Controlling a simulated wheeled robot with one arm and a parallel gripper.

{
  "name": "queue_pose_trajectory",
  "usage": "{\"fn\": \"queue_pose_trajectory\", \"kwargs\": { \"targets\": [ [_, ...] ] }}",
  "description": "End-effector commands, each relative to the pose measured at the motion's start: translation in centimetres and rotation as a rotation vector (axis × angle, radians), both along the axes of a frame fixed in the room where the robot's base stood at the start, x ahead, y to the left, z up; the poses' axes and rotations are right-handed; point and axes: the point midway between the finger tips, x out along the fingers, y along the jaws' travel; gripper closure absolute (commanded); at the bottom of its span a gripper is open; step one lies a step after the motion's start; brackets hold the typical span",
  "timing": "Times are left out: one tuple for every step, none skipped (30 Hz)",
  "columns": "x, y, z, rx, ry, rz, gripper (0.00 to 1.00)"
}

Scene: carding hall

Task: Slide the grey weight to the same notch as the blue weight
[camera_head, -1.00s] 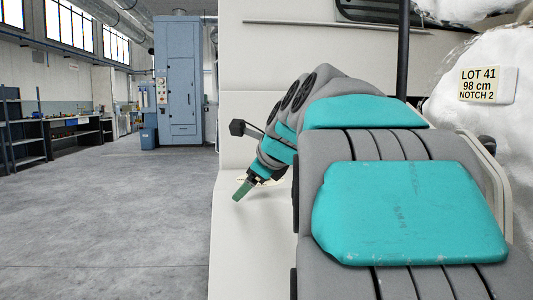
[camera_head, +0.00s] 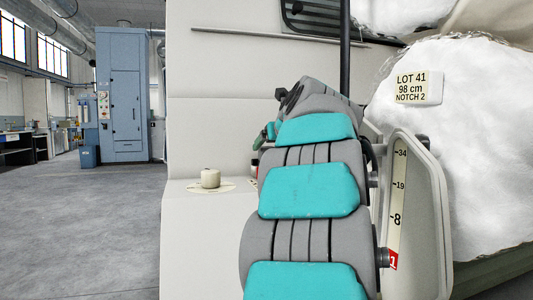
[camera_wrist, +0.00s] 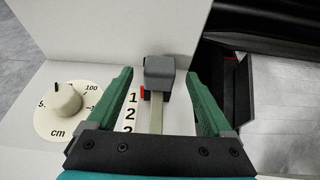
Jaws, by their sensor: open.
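In the wrist view a grey block, likely the grey weight (camera_wrist: 160,70), sits at the far end of a pale metal bar (camera_wrist: 156,115). A red mark shows at its left, just above the numeral 1 of a white number strip (camera_wrist: 131,113). My gripper (camera_wrist: 158,76) is open, with one green finger on each side of the block and a gap at both sides. In the head view my arm mostly hides the gripper; a little green shows at its far end. I see no blue weight in either view.
A cream knob (camera_wrist: 63,100) on a round cm dial stands left of my gripper; the knob (camera_head: 210,178) also shows in the head view. A label (camera_head: 411,88) reads LOT 41, 98 cm, NOTCH 2. A scale plate (camera_head: 396,215) is at right. Floor at left is clear.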

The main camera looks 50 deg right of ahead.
Motion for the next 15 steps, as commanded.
{"fn": "queue_pose_trajectory", "kwargs": {
  "targets": [
    [0.7,-0.5,-0.6,0.000,0.002,-0.001,0.15],
    [1.1,-0.7,-0.8,0.000,0.003,-0.001,0.15],
    [1.6,-1.1,-1.2,0.003,0.004,0.000,0.15],
    [2.0,-1.3,-1.4,0.004,0.005,0.000,0.15],
    [2.3,-1.5,-1.5,0.004,0.004,-0.002,0.15],
    [2.7,-1.7,-1.6,0.002,0.003,-0.001,0.15],
    [2.9,-1.8,-1.7,0.002,0.002,-0.001,0.15],
    [3.2,-1.9,-1.7,0.001,0.002,-0.001,0.15],
    [3.5,-2.0,-1.8,0.000,0.002,0.000,0.15],
    [3.6,-2.0,-1.8,0.000,0.002,0.000,0.15],
    [3.7,-2.1,-1.9,0.000,0.002,0.000,0.15],
    [3.8,-2.1,-1.9,0.000,0.002,0.000,0.15],
    [3.8,-2.1,-1.9,0.000,0.002,0.000,0.15],
    [3.9,-2.1,-1.9,0.000,0.002,0.000,0.15],
    [3.8,-2.1,-1.9,0.000,0.002,0.001,0.15]
  ]
}}
